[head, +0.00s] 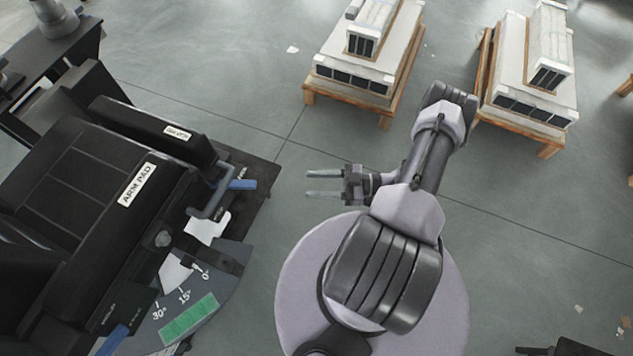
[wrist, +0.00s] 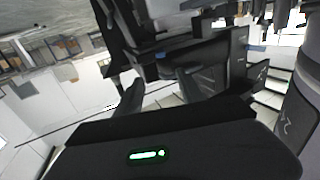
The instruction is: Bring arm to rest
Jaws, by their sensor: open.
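My gripper (head: 308,184) is open and empty in the head view. Its two fingers point left, above the grey floor and to the right of a black padded seat. My arm is folded above my round base. The seat has a black pad labelled "ARM PAD" (head: 138,184) and a grey bent handle with a blue end (head: 242,184). Below the handle is a grey angle plate (head: 222,270) marked 0°, 15° and 30°, with a green patch (head: 188,319). In the wrist view, dark fingers stand apart, and the black seat (wrist: 205,60) shows tilted beyond them.
Two wooden pallets with white stacked blocks stand at the back, one at the centre (head: 345,97) and one at the right (head: 522,125). My folded arm reaches close to the right pallet. A black bench (head: 50,55) is at top left. Open floor lies between seat and pallets.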

